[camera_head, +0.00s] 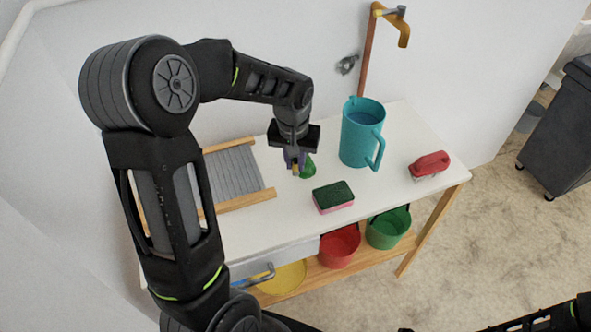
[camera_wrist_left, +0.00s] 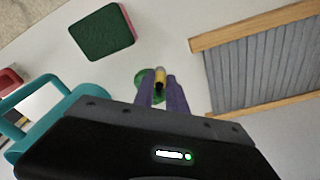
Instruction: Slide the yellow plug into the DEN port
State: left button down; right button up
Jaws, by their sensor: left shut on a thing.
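My left gripper (camera_head: 295,168) is over the white table, left of the teal pitcher. In the left wrist view its purple fingers (camera_wrist_left: 161,92) are shut on a small yellow piece with a dark end, which looks like the yellow plug (camera_wrist_left: 160,76). The fingers hide part of the plug. A green object (camera_head: 308,167) is just beside or below the fingertips. It also shows behind them in the wrist view (camera_wrist_left: 142,88); I cannot tell whether they touch. I can make out no DEN label or port. My right gripper is not in view.
On the white table (camera_head: 403,127) are the teal pitcher (camera_head: 357,140), a green-and-pink sponge (camera_head: 333,198), a red-handled brush (camera_head: 430,165) and a wood-framed washboard (camera_head: 234,178). Red (camera_head: 340,246) and green (camera_head: 388,229) buckets are below. A wooden hook post (camera_head: 368,50) is behind.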

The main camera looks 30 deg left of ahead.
aim_at(296, 175)
pick_arm(q)
notch_tip(296, 175, down, 3)
jog(key=shift+r, duration=0.1)
jog(key=shift+f, duration=0.5)
jog(key=c, duration=1.8)
grip_release()
jog(key=shift+f, duration=0.15)
jog(key=o, duration=0.4)
jog(key=shift+o, duration=0.2)
